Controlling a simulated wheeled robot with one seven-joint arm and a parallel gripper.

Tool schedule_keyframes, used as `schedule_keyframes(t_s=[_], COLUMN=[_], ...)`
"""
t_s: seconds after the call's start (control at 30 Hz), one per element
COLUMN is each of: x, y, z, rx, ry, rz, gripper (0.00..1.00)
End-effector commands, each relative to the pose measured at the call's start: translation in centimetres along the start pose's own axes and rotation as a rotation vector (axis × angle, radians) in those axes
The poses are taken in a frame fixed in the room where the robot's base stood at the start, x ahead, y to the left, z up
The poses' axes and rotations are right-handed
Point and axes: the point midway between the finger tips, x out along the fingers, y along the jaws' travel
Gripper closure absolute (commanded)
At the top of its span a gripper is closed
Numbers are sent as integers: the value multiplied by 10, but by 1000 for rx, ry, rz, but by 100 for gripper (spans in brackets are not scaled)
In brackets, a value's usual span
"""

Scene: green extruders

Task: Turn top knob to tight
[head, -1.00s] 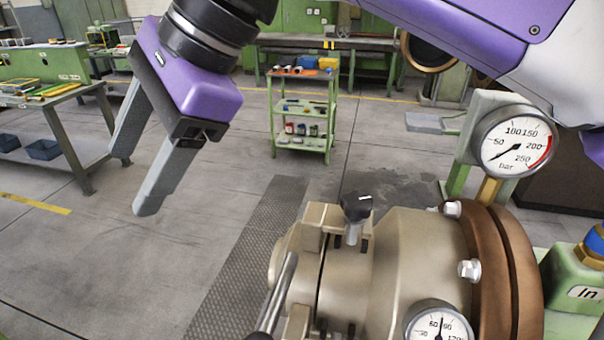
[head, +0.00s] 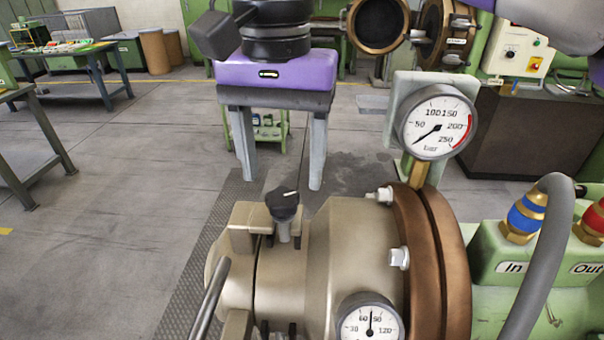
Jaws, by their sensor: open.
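The top knob (head: 283,204) is black with a pale pointer mark. It stands on a short metal stem on top of the beige extruder barrel (head: 330,248). My gripper (head: 282,183) is purple with two grey fingers that point down, spread wide with nothing between them. In the picture the fingertips appear just above the knob, one on each side. They look apart from it, and I cannot tell the depth between them.
A pressure gauge (head: 438,122) stands right of my gripper, and a smaller dial (head: 370,322) sits low on the barrel. A brown flange (head: 425,260), a grey hose (head: 540,250) and a green In/Out block (head: 545,255) lie to the right.

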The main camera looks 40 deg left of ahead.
Motion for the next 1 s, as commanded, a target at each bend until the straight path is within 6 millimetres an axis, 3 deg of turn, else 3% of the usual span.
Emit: schedule_keyframes(t_s=[0.23,0.6,0.93,1.0], x=[30,37,37,37], y=[-1,0,-1,-1], z=[0,0,0,0], rx=[1,3,3,3], ry=[0,1,1,1], rz=[-2,-1,-1,-1], gripper=[37,37,99,99])
